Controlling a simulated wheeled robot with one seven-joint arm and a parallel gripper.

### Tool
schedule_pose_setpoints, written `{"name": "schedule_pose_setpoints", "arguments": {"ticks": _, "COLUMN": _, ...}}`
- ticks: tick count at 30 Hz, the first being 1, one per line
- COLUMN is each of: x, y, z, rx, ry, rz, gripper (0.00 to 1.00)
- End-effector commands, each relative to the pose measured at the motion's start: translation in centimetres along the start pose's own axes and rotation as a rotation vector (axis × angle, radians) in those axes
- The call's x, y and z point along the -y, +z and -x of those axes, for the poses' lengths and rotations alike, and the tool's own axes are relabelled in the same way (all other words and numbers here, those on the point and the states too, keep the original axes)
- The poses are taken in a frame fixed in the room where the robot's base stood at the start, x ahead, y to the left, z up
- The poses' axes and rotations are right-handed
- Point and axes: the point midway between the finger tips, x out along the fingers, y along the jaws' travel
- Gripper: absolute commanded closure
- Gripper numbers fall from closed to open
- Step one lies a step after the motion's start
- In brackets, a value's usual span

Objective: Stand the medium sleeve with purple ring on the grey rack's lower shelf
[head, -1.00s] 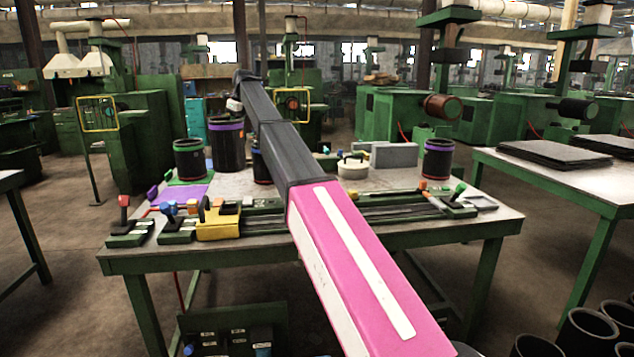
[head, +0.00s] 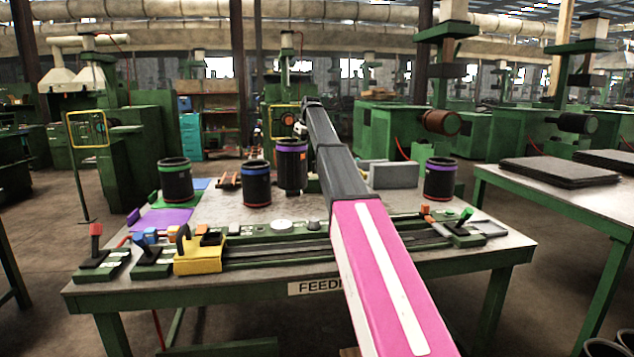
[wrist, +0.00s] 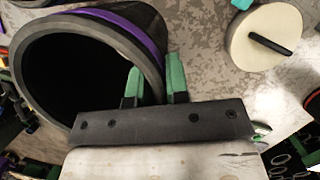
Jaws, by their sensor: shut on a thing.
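A black sleeve with a purple ring (head: 290,168) is held upright at the end of my arm, over the back middle of the table. In the wrist view its open mouth and purple ring (wrist: 140,32) fill the left side. My gripper (wrist: 155,78) is shut on the sleeve's wall, one green-tipped finger inside the rim and one outside. A second sleeve with a purple ring (head: 440,180) stands at the table's right. A grey block-like thing (head: 393,175) stands between them, partly behind my arm; I cannot tell whether it is the grey rack. No lower shelf is discernible.
A blue-ringed sleeve (head: 256,185) stands just left of the held one, and a green-ringed sleeve (head: 176,182) farther left. A white disc with a black handle (wrist: 265,38) lies near my gripper.

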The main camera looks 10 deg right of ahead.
Motion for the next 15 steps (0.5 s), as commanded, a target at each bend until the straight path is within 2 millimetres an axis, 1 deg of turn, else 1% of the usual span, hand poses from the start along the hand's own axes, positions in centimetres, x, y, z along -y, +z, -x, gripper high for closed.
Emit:
{"name": "schedule_pose_setpoints", "arguments": {"ticks": 1, "x": 1.0, "y": -0.3, "z": -0.5, "rx": 0.000, "ry": 0.001, "rz": -0.002, "gripper": 1.00}}
{"name": "schedule_pose_setpoints", "arguments": {"ticks": 3, "x": 2.3, "y": -0.7, "z": -1.2, "rx": -0.001, "ry": 0.001, "rz": -0.003, "gripper": 1.00}}
{"name": "schedule_pose_setpoints", "arguments": {"ticks": 9, "x": 5.8, "y": -2.0, "z": -3.0, "rx": 0.000, "ry": 0.001, "rz": -0.002, "gripper": 1.00}}
{"name": "schedule_pose_setpoints", "arguments": {"ticks": 15, "x": 8.6, "y": -3.0, "z": -4.5, "rx": 0.000, "ry": 0.002, "rz": -0.001, "gripper": 1.00}}
